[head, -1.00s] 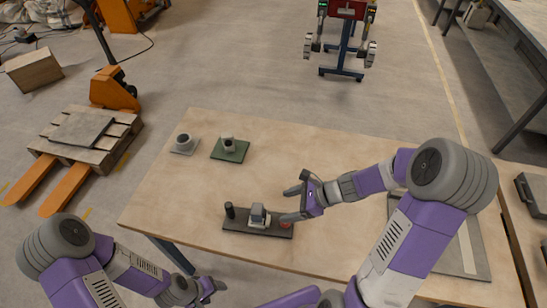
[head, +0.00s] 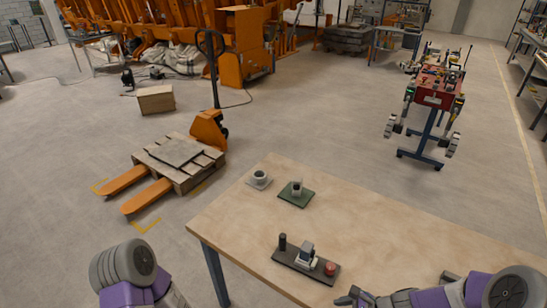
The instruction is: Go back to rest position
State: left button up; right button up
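A dark base plate (head: 290,257) lies on the wooden table (head: 370,225). It bears a black upright cylinder (head: 282,242), a grey-white block (head: 306,255) and a red round knob (head: 330,269). A grey cup (head: 260,175) stands on a light square plate at the table's far left corner. A second cup (head: 297,187) stands on a dark green square plate (head: 296,199). My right gripper (head: 352,298) is at the bottom edge, just in front of the base plate's right end and apart from the knob; it is partly cut off. My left arm shows at lower left, its gripper out of view.
An orange pallet jack (head: 209,130) with a wooden pallet (head: 180,160) stands left of the table. A cardboard-coloured box (head: 156,99) is on the floor behind it. A red-topped robot on a blue stand (head: 435,95) is beyond the table. The table's middle right is clear.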

jog(key=s+a+f+n+g+h, duration=0.1)
jog(key=s+a+f+n, duration=0.2)
jog(key=f+n, duration=0.4)
jog(key=s+a+f+n+g+h, duration=0.1)
jog(key=s+a+f+n, duration=0.3)
jog(key=n, duration=0.7)
notch_tip(320, 180, down, 4)
jog(key=shift+s+a+f+h, duration=0.15)
jog(key=shift+a+h, duration=0.55)
jog(key=shift+a, duration=0.35)
